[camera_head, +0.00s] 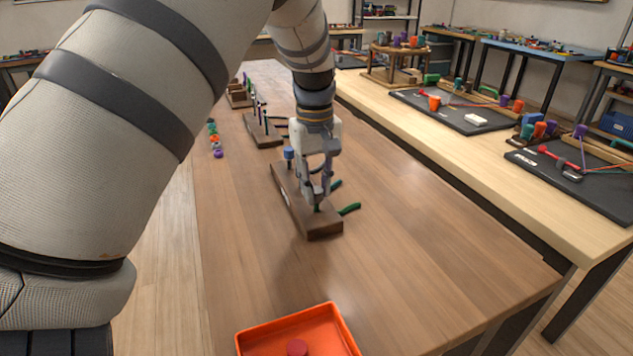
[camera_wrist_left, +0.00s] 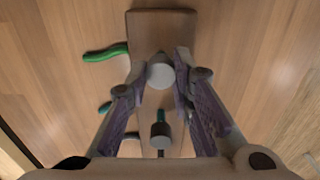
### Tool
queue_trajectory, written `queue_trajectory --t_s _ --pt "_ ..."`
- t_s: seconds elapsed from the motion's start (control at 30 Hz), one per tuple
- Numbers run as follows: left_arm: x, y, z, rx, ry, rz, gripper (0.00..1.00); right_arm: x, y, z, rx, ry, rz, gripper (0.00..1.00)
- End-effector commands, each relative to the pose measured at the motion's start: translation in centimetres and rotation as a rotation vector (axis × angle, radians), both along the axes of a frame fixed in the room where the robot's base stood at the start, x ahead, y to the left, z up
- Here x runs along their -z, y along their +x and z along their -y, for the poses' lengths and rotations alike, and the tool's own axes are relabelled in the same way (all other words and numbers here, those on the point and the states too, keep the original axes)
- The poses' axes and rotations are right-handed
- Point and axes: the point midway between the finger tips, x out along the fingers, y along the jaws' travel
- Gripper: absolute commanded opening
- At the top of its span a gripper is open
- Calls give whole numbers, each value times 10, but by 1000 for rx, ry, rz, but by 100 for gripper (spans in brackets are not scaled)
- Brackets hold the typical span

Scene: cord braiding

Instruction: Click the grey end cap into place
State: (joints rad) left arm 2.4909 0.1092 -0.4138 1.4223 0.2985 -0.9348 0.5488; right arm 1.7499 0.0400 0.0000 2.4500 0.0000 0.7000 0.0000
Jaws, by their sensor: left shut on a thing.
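The grey end cap (camera_wrist_left: 160,72) sits between the fingertips of my left gripper (camera_wrist_left: 158,76) in the left wrist view. My left gripper (camera_head: 316,196) is shut on it, low over the near end of a brown wooden block (camera_head: 298,209). The block also shows in the left wrist view (camera_wrist_left: 160,25). Green cord ends (camera_head: 349,209) stick out from the block's right side. A second grey cylinder (camera_wrist_left: 160,135) stands on a post further along the block. In the head view the fingers hide the cap, and its seating on a post cannot be told.
A blue-topped post (camera_head: 289,153) rises from the block's far left. More wooden blocks with posts (camera_head: 263,130) and small coloured pieces (camera_head: 215,140) lie farther back. The table's right front is clear.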

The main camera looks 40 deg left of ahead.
Motion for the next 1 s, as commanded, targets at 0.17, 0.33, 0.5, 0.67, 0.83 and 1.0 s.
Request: queue_trajectory --t_s 0.17,0.33,0.5,0.67,0.83,1.0 --pt "1 0 0 0 0 0 0 0 0 0 0 0 0 41" --pt "1 0 0 0 0 0 45 0 0 0 0 0 0 41" --pt "1 0 0 0 0 0 45 0 0 0 0 0 0 41" --pt "1 0 0 0 0 -1 58 0 0 0 0 0 0 41" --pt "1 0 0 0 0 -1 58 0 0 0 0 0 0 41" --pt "-9 0 0 1 0 2 58 -2 2 0 0 0 9 41"
